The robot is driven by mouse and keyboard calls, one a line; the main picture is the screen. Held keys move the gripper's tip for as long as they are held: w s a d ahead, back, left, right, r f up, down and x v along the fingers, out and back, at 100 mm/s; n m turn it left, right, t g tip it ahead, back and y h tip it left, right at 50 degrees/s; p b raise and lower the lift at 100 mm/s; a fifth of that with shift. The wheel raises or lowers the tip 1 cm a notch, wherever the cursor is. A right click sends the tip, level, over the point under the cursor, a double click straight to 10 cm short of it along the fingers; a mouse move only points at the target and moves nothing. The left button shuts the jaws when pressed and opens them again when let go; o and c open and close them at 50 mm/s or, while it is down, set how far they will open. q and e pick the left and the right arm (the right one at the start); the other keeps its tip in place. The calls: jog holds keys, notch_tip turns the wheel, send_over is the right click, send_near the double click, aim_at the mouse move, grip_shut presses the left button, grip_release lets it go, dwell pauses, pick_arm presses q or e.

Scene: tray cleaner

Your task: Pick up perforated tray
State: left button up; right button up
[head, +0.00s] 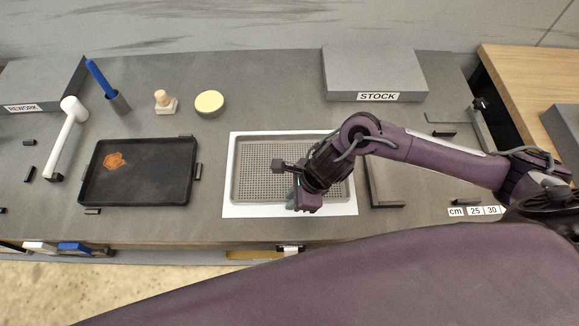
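The perforated tray (242,190) is a grey, shallow rectangular tray with many small holes. It lies flat on a white sheet (227,205) at the middle of the bench. My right gripper (286,184) is over the tray's right half, near its front side. Its two fingers look spread, with tray surface showing between them, and it holds nothing that I can see. The gripper and wrist hide part of the tray's right side. I cannot tell whether the fingers touch the tray. My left gripper is out of view.
A black tray (130,185) with an orange stain lies to the left. A grey STOCK block (370,70) is at the back right.

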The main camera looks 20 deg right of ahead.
jog(key=shift+c, duration=1.1)
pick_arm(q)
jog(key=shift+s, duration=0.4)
pick_arm(e)
grip_shut()
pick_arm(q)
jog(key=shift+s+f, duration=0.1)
pick_arm(e)
jog(key=shift+w+r, duration=0.1)
